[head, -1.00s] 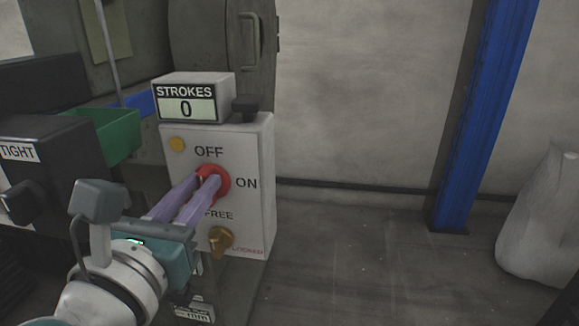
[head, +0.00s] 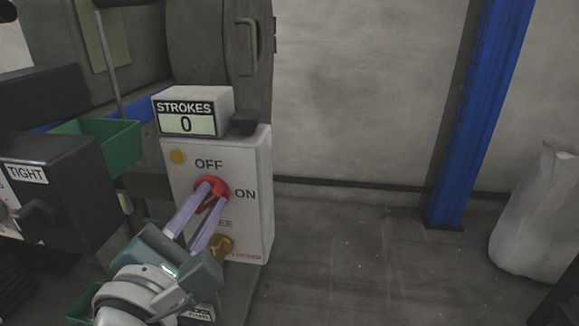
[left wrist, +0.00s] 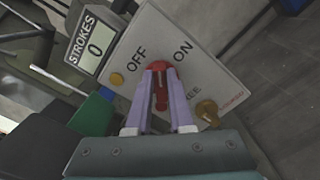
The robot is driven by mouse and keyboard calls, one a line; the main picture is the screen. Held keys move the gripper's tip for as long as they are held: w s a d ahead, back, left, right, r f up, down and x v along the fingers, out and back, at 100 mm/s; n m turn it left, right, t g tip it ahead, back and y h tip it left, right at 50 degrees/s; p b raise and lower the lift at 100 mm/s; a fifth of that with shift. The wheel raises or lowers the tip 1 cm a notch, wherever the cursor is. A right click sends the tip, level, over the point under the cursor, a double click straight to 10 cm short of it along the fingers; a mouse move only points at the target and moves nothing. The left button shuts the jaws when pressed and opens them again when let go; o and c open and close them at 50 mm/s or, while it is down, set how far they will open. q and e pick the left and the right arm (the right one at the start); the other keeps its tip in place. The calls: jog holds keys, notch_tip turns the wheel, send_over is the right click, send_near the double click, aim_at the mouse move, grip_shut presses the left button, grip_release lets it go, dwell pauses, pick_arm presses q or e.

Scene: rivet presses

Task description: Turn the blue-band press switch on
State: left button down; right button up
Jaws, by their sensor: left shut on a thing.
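The white switch box (head: 252,165) carries a red rotary switch (head: 218,183) with OFF above it and ON to its right. My left gripper (head: 209,190) reaches up from the lower left, its pale purple fingers shut on the red switch. The left wrist view shows the red switch (left wrist: 158,88) between the two fingers, with the panel tilted. The fingers partly cover the switch, so I cannot tell its exact setting. A blue strip (head: 145,107) shows on the press behind the box. My right gripper is not in view.
A STROKES counter (head: 188,115) reading 0 sits on the box. An amber lamp (head: 178,157) and a brass knob (head: 221,247) by FREE and LOCKED are on the panel. A black TIGHT box (head: 70,185) and green bin (head: 115,140) stand left.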

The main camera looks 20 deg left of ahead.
pick_arm(q)
jog(key=m+p, duration=0.1)
jog(key=m, duration=0.3)
jog(key=shift+d+f+m, duration=0.1)
jog(key=shift+f+m, duration=0.05)
jog(key=shift+m, duration=0.15)
jog(key=shift+f+m+p, duration=0.15)
jog(key=shift+m+p, duration=0.15)
jog(key=shift+m, duration=0.7)
jog(key=shift+f+m+p, duration=0.1)
jog(key=shift+m+p, duration=0.15)
jog(key=shift+m, duration=0.75)
jog(key=c, duration=0.8)
grip_release()
jog(key=p+v, duration=0.1)
jog(key=v, duration=0.9)
